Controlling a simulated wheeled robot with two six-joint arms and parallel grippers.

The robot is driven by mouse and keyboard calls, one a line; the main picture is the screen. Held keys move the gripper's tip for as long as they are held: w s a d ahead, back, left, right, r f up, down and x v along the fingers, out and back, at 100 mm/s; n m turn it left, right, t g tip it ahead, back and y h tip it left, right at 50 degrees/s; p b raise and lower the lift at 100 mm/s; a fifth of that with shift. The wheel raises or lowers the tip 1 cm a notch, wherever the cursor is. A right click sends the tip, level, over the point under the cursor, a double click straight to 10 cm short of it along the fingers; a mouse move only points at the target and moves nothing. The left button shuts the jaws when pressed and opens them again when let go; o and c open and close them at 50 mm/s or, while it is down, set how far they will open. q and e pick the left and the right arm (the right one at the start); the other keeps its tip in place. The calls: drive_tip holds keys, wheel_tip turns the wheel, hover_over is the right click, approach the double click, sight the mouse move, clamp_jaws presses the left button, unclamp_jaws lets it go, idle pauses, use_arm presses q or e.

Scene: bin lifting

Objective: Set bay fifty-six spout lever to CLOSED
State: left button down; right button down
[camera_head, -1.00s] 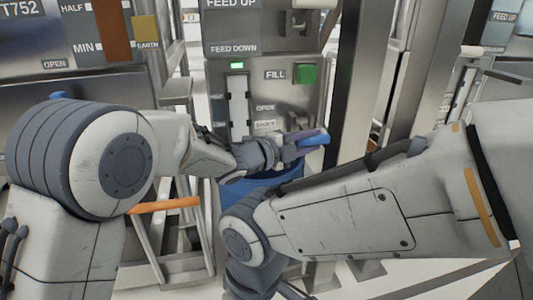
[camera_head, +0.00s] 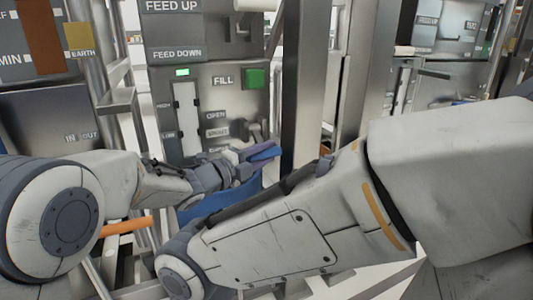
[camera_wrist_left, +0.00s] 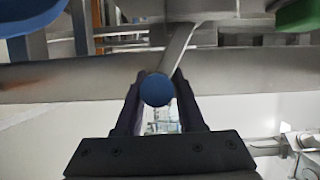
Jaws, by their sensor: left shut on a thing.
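The spout lever has a blue handle (camera_head: 265,152), on the right side of the grey panel (camera_head: 205,95) under a green FILL button. My left gripper (camera_head: 247,158) is shut on this handle. In the left wrist view, the handle's round blue end (camera_wrist_left: 156,89) sits between the two fingers (camera_wrist_left: 157,100), with a grey bar running up behind it. An OPEN label (camera_head: 216,115) and a second, hard-to-read label (camera_head: 217,131) are left of the lever. The bay number is not visible. My right arm crosses the foreground, its gripper out of view.
The green FILL button (camera_head: 255,77) and a lit green indicator (camera_head: 182,72) are above the lever. A blue bin (camera_head: 195,210) is below, partly hidden by my arms. A metal post (camera_head: 308,85) stands close to the right of the panel.

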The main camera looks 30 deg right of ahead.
use_arm(q)
drive_tip(key=shift+f, duration=0.45)
drive_tip(key=c, duration=0.6)
unclamp_jaws()
drive_tip(key=shift+w+a, duration=0.1)
drive_tip(key=shift+r, duration=0.15)
drive_tip(key=shift+a+r, duration=0.1)
drive_tip(key=p+v, duration=0.4)
drive_tip(key=v, duration=0.6)
drive_tip(key=shift+a, duration=0.1)
